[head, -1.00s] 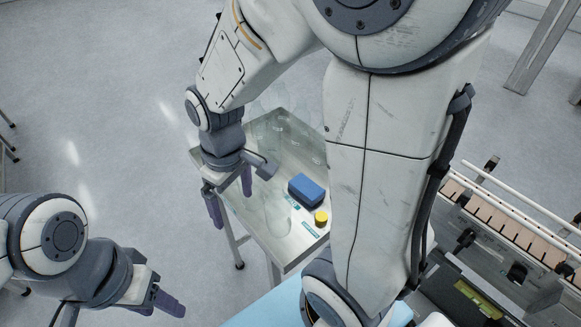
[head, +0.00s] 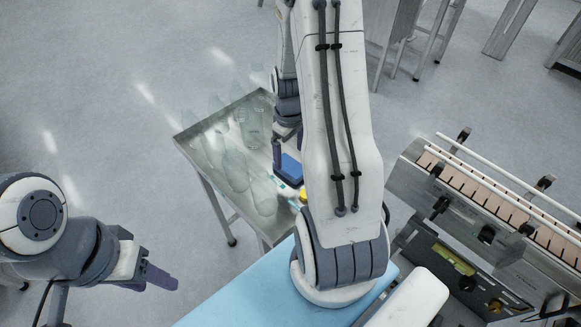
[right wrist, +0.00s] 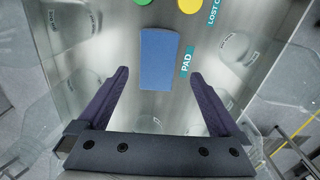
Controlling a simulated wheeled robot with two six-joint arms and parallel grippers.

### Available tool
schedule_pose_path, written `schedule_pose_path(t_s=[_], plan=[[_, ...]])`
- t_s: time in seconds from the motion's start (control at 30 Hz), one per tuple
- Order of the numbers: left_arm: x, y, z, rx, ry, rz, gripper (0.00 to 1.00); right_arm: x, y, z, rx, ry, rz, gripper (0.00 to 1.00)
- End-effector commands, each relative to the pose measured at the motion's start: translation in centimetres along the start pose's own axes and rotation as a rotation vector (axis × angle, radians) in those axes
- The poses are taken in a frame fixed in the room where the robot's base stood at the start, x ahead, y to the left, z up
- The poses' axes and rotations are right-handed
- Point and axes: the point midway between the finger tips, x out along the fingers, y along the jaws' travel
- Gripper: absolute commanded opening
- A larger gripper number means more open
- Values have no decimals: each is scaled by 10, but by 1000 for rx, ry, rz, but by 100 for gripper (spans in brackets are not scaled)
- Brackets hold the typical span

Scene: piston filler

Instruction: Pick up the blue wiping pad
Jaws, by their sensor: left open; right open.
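The blue wiping pad (head: 291,171) lies on the steel table beside my right arm in the head view, partly hidden by it. In the right wrist view the pad (right wrist: 159,58) lies flat beside a "PAD" label, its long side pointing away from the gripper. My right gripper (right wrist: 160,76) is open and empty, its two fingers to the left and right of the pad's near part in the picture. The gap to the pad is hard to judge. My left gripper (head: 162,277) hangs over the floor at lower left, away from the table.
Several clear bottles (head: 235,170) stand on the steel table (head: 192,148), left of the pad. A yellow round piece (right wrist: 190,5) and a green one (right wrist: 140,2) lie beyond the pad. A conveyor (head: 480,190) stands at right. A light blue surface (head: 245,300) is in front.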

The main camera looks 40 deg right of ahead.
Motion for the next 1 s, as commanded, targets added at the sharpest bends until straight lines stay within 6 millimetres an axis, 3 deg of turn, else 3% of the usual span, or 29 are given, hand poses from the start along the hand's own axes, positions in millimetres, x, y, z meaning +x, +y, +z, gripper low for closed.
schedule_pose_path(t_s=[0.37,0.67,0.87,0.9,1.0], plan=[[-12,1,-1,0,0,0,50,45,4,-1,0,-2,-2,100],[-12,1,-1,0,0,0,50,50,4,-1,0,0,0,100],[-12,1,-1,0,0,0,50,49,4,-1,1,0,0,24],[-12,1,-1,0,0,0,50,49,4,-1,1,0,0,18],[-12,1,-1,0,0,0,50,49,4,-1,1,0,0,18]])
